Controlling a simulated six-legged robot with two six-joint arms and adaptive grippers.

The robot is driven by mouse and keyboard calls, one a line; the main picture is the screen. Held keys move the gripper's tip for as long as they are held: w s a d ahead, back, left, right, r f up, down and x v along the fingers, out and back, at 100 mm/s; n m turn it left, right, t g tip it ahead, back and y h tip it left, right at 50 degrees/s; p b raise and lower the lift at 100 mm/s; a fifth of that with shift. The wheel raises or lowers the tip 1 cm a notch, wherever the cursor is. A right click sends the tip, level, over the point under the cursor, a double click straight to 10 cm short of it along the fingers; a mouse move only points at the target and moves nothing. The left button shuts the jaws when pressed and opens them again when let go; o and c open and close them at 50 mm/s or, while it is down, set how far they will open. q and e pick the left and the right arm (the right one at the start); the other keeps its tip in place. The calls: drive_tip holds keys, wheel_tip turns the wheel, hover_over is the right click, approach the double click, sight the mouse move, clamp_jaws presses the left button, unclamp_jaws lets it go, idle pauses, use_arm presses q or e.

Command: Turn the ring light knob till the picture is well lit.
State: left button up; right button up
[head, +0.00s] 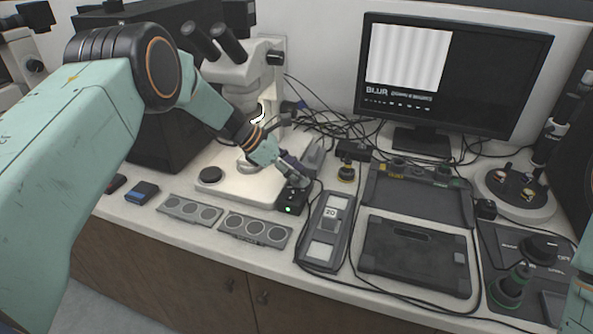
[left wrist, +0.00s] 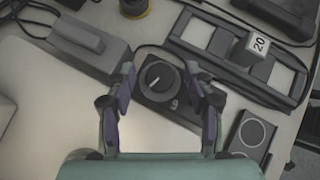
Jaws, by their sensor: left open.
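The ring light knob (left wrist: 158,77) is a round dark dial with a white pointer line, on top of a small black control box (head: 291,199) with a green light. My left gripper (left wrist: 164,84) is open, with one finger on each side of the knob; I cannot tell whether they touch it. In the head view the left gripper (head: 293,172) reaches down over the box and hides the knob. The monitor (head: 490,78) shows a bright picture (head: 408,57) of soft grey-white stripes, with "BLUR" beneath. A lit ring glows under the microscope (head: 240,68). My right gripper is out of view.
A grey block (left wrist: 90,45) stands close to the left of the box. A dark tray with a block marked 20 (head: 330,212) lies to its right. Plates with round discs (head: 255,229) lie in front. Loose cables (head: 325,130) run behind.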

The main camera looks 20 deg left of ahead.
use_arm(q)
drive_tip(key=shift+a, duration=0.1)
drive_tip(key=v, duration=0.7)
drive_tip(key=shift+s+a+r, duration=0.1)
drive_tip(key=shift+r, duration=0.1)
